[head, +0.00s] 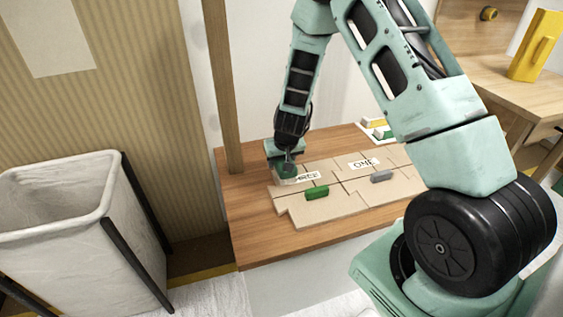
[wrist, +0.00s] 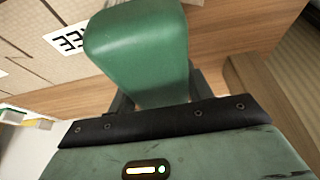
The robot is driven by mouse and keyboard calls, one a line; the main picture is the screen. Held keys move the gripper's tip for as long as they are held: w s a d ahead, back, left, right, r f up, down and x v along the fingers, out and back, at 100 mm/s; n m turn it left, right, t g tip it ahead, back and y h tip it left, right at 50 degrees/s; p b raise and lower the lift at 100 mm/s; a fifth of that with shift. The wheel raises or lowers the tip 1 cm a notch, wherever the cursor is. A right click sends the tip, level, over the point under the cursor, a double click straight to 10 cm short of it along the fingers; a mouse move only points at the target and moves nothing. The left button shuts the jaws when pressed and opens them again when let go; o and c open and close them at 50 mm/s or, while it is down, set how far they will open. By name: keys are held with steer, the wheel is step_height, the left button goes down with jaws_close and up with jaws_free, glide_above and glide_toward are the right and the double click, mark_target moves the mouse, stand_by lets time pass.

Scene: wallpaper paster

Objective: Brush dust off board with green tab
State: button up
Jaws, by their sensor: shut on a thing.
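The board with the green tab (head: 290,210) lies flat on the wooden table; its green tab (head: 317,192) is at its middle and a partly covered label ending in "REE" is above it. My gripper (head: 285,162) is low over this board's upper left corner. It is shut on a green rounded thing (wrist: 140,45), perhaps the brush; no bristles show. The head view cannot show whether it touches the board. In the wrist view the board (wrist: 32,75) is at the upper left, beyond the held thing. I cannot make out dust.
A second board (head: 405,185) with a grey tab (head: 382,176) and label "ONE" adjoins on the right. Small yellow, green and white items (head: 378,128) lie at the table's back. A wooden post (head: 222,90) rises at the left. A white bin (head: 80,225) stands left of the table (head: 255,240).

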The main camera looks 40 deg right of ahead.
step_height(320, 180, up, 6)
steer(key=p, duration=0.4)
steer(key=shift+r, duration=0.25)
steer(key=shift+f, duration=0.1)
steer(key=shift+o, duration=0.9)
steer(key=shift+c, duration=0.4)
